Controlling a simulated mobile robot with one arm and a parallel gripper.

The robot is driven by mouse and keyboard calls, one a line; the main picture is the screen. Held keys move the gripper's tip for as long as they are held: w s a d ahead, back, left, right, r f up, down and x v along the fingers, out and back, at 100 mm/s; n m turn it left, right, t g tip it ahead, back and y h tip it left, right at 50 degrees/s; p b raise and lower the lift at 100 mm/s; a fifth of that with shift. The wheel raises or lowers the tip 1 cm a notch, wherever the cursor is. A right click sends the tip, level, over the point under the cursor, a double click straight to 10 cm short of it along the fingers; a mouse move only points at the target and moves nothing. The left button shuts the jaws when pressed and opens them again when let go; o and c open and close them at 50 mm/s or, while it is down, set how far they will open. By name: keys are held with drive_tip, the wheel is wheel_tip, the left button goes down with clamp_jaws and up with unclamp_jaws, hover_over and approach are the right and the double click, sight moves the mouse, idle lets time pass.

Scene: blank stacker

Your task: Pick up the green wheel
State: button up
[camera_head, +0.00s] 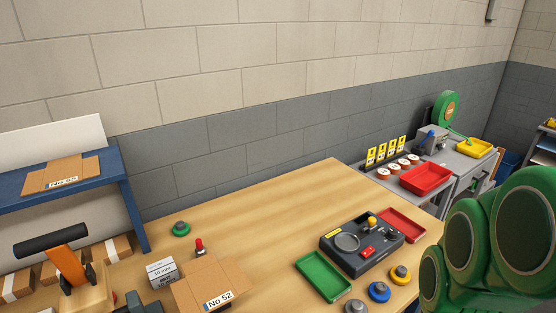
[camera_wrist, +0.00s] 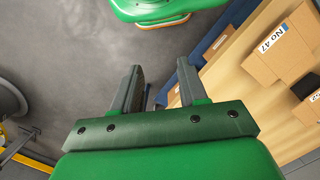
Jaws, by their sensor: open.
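The green wheel (camera_head: 181,229) is a small green disc with a grey knob on top. It lies on the wooden table (camera_head: 250,225) near the back edge in the head view, to the right of the blue shelf. My gripper (camera_wrist: 160,75) shows in the wrist view with its two dark fingers apart and nothing between them. It is over the grey floor beside the table, away from the green wheel. The wheel is not seen in the wrist view. In the head view only green links of my arm show at the right; the gripper is out of frame.
A red-knobbed item (camera_head: 199,247), a small white box (camera_head: 162,271) and a No 52 carton (camera_head: 203,287) stand near the wheel. Yellow (camera_head: 401,275) and blue (camera_head: 379,292) wheels and a green tray (camera_head: 323,276) lie further right. The table's middle is clear.

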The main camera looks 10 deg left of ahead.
drive_tip(key=o, duration=0.9)
